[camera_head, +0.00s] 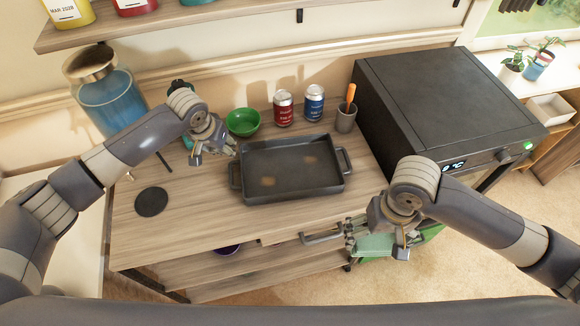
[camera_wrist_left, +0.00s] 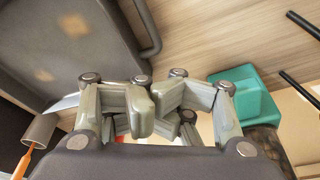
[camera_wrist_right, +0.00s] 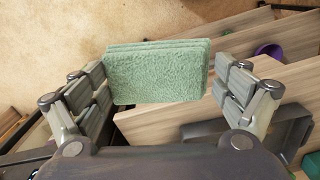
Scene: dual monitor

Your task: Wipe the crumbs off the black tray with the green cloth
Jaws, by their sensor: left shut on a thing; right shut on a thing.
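The black tray (camera_head: 290,183) lies on the wooden table top, with two brownish crumb patches on its floor, one left of the middle (camera_head: 268,181) and one near the far right (camera_head: 310,160). The tray also shows in the left wrist view (camera_wrist_left: 75,25). My right gripper (camera_head: 376,234) is shut on the folded green cloth (camera_wrist_right: 155,72), off the table's front right edge and lower right of the tray. The cloth shows partly in the head view (camera_head: 373,247). My left gripper (camera_head: 215,154) is just left of the tray, its fingers close together; what they grip is not clear.
Behind the tray stand a green bowl (camera_head: 242,122), a red can (camera_head: 283,108), a blue can (camera_head: 314,103) and a cup with an orange-handled tool (camera_head: 346,118). A black oven (camera_head: 430,95) stands at right. A dark round coaster (camera_head: 151,202) lies at left.

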